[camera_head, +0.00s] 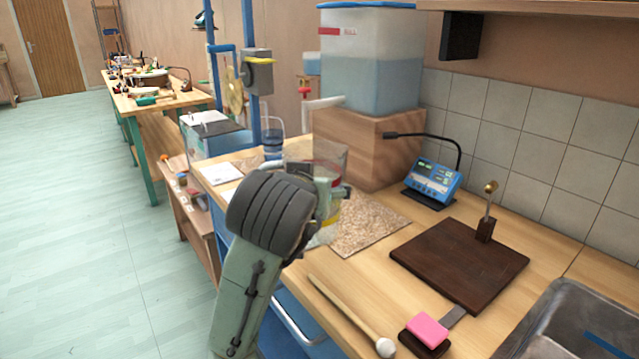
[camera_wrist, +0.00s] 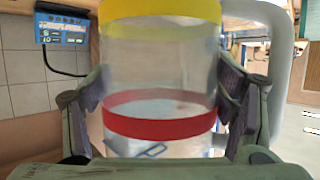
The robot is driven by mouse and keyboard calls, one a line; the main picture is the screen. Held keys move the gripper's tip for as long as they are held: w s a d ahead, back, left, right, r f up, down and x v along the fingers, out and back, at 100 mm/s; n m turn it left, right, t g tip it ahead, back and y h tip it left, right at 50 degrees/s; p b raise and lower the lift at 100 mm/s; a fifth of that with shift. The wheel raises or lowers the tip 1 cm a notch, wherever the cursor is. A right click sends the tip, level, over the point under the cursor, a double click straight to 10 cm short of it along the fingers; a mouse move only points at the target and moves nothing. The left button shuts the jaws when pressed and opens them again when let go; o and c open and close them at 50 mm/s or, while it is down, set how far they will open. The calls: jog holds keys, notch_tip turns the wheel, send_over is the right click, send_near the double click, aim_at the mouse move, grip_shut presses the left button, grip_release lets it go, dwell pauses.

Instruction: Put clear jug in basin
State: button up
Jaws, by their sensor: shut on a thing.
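The clear jug (camera_wrist: 160,70) is see-through with a yellow band, a red band and a pale handle at its right in the wrist view. My gripper (camera_wrist: 163,95) is shut on the jug's sides, one finger on each side. In the head view, the jug (camera_head: 331,155) shows partly behind my gripper (camera_head: 325,188), over the left part of the counter near a speckled mat. I cannot tell whether its base touches anything. The basin (camera_head: 545,325) is a metal sink at the bottom right of the head view, cut off by the frame edge and well apart from the jug.
A dark wooden board (camera_head: 455,262) with a small upright post lies between mat (camera_head: 372,222) and basin. A mallet (camera_head: 350,318) and a pink sponge (camera_head: 428,329) lie at the front. A blue meter (camera_head: 432,182) and a large water tank (camera_head: 370,60) stand behind.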

jog(key=shift+w+d, duration=0.15)
jog(key=shift+w, duration=0.15)
jog(key=shift+w+r+p+x, duration=0.15)
jog(key=shift+p+x, duration=0.55)
jog(key=shift+x, duration=2)
jog(key=shift+r+p+x, duration=0.2)
jog(key=shift+p+x, duration=0.5)
jog(key=shift+x, duration=2)
jog(key=shift+w+r+p+x, duration=0.15)
jog(key=shift+p+x, duration=0.55)
jog(key=shift+x, duration=2.05)
jog(key=o, duration=1.3)
